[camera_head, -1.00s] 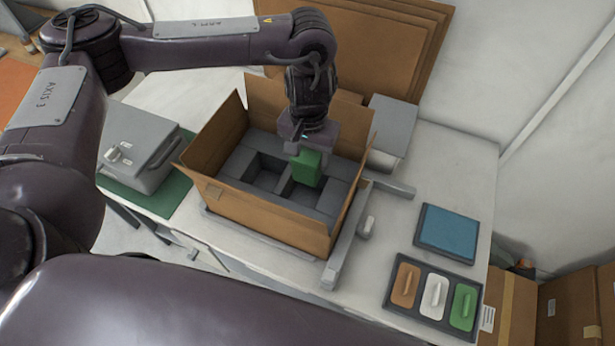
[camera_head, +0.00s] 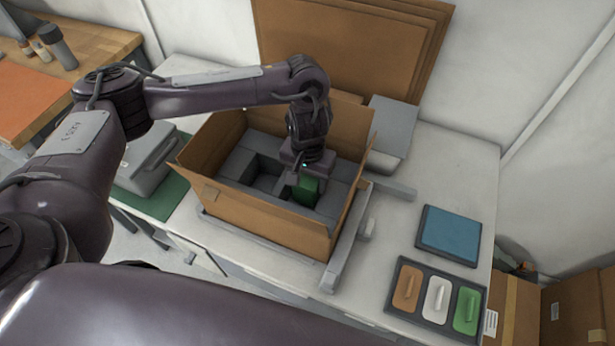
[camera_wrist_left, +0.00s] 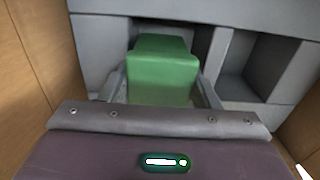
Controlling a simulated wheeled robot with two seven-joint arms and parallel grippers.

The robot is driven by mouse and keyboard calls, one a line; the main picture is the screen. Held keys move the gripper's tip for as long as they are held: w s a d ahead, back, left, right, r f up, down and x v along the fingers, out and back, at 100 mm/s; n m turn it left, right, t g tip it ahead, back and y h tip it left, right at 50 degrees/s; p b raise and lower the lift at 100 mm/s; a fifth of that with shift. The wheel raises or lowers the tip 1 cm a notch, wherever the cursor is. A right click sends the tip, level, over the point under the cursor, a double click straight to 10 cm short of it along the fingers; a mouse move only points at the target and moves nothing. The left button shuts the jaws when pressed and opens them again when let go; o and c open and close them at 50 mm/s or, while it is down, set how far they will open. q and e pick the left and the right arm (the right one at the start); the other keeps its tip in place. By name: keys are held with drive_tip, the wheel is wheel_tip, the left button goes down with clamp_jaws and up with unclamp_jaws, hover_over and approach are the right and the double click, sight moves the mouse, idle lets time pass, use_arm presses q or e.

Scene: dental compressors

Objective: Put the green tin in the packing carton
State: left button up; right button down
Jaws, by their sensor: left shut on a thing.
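The green tin (camera_head: 306,190) is a small green block. My left gripper (camera_head: 305,178) is shut on it and holds it inside the open packing carton (camera_head: 262,218), low in the right-hand compartment of the grey foam insert. The left wrist view shows the tin (camera_wrist_left: 163,72) between the fingers, with grey foam walls around it. Whether the tin touches the compartment floor is hidden. A second, empty compartment (camera_wrist_left: 250,70) lies beside it. My right gripper is not in view.
The carton's brown flaps stand up around the opening. To the right on the white table are a blue pad (camera_head: 449,235) and a dark tray (camera_head: 405,313) with brown, white and green lidded pieces. A grey case (camera_head: 147,165) stands left on a green mat.

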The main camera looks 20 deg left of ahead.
use_arm(q)
drive_tip(key=shift+f, duration=0.55)
drive_tip(key=o, duration=1.2)
wheel_tip(320, 180, up, 13)
drive_tip(key=p, duration=0.1)
drive_tip(key=shift+r+p, duration=0.15)
drive_tip(key=shift+p, duration=0.2)
